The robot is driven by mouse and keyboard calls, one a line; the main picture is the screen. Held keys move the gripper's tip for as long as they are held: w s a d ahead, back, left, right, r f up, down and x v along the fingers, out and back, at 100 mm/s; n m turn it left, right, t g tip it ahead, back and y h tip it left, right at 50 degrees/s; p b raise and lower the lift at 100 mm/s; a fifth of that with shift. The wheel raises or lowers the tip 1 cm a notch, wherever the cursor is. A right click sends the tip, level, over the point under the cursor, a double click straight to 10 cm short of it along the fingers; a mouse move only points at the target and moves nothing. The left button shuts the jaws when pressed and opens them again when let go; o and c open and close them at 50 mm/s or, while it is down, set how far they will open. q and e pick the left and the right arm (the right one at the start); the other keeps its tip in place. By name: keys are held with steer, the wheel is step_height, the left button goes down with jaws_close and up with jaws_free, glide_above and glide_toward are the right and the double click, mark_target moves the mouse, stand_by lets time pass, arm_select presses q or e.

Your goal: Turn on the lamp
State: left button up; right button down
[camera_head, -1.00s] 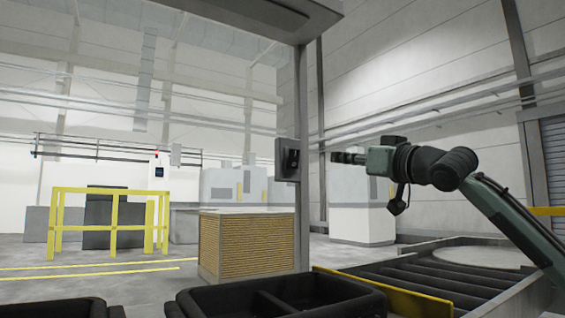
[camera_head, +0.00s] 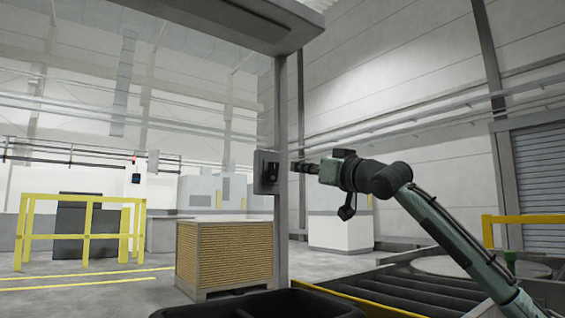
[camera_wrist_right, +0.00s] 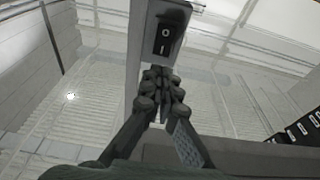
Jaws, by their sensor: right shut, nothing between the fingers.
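A dark switch box (camera_head: 266,172) is fixed to a grey upright post (camera_head: 281,120). In the right wrist view its black rocker switch (camera_wrist_right: 168,38) shows the marks O and I. My right gripper (camera_head: 296,167) is shut and empty, level with the switch box and just right of the post. In the right wrist view its closed fingertips (camera_wrist_right: 161,76) lie just below the rocker; whether they touch it I cannot tell. A wide grey overhead panel (camera_head: 225,22) tops the post; I cannot tell whether it is the lamp or lit. My left gripper is not in view.
A black bin (camera_head: 262,305) stands at the bottom, near the post. A roller conveyor (camera_head: 420,290) with a yellow edge lies below my right arm. A slatted crate (camera_head: 224,252) and a yellow railing (camera_head: 80,226) stand farther back on open floor.

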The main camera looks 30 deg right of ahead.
mark_target(275, 164)
steer(key=p+x, duration=0.1)
steer(key=x, duration=0.5)
steer(key=shift+w+a+r, duration=0.1)
steer(key=shift+w+r, duration=0.05)
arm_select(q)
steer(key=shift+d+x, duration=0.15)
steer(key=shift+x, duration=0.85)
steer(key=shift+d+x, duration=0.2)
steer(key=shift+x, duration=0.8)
arm_select(e)
steer(key=shift+w, duration=0.65)
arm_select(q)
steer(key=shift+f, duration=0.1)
arm_select(e)
steer(key=shift+s, duration=0.1)
